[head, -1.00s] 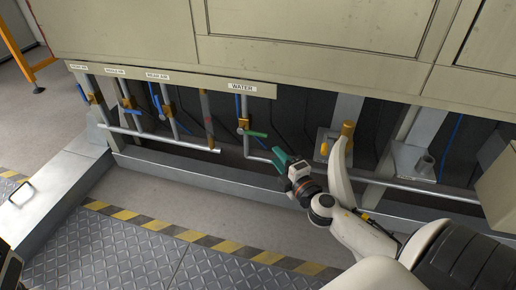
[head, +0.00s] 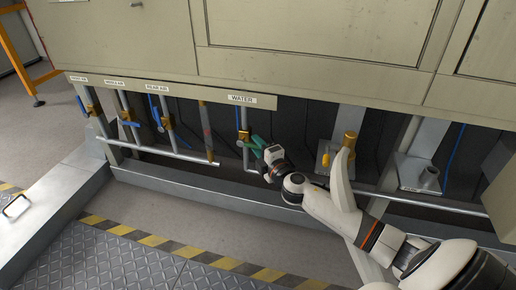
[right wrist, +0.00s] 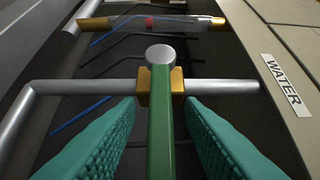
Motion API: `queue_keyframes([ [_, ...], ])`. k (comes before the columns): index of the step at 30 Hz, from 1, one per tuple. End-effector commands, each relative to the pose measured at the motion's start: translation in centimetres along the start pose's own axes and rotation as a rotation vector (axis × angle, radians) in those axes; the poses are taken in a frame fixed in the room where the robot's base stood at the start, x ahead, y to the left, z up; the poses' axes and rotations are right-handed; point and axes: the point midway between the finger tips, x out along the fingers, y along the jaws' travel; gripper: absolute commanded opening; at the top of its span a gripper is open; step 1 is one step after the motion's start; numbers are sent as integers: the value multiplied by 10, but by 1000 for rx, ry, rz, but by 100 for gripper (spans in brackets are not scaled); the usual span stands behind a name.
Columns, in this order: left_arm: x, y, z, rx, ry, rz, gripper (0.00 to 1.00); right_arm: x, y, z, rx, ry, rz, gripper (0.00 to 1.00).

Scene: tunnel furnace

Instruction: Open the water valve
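The water valve has a brass body (right wrist: 146,86) on a grey pipe, with a round silver cap and a long green lever handle (right wrist: 161,135). In the head view the valve (head: 244,134) sits below the WATER label (head: 242,99). My right gripper (head: 258,143) is at the valve and hides most of the lever there. In the right wrist view its teal fingers (right wrist: 159,104) are open, one on each side of the green handle, with a gap visible on both sides. My left gripper is not in view.
Several blue-handled valves (head: 125,118) stand on pipes to the left. A horizontal pipe (head: 180,155) runs below them. A brass fitting with a yellow part (head: 325,160) is close to my right arm. The cabinet panel (head: 300,45) overhangs the pipes.

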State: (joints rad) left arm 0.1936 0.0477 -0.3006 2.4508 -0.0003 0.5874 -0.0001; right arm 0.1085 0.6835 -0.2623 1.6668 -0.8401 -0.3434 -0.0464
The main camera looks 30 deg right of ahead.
Motion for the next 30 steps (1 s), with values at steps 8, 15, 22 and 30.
queue_keyframes([
  [8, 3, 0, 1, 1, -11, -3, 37, 2, 0, 0, 0, -1, 1, 35],
  [15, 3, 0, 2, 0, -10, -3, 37, 2, 0, 0, 0, -1, 1, 3],
  [22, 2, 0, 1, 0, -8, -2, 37, 2, 0, 0, 0, -1, 1, 0],
  [30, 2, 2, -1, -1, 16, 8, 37, 2, -4, 0, -13, -1, 16, 0],
])
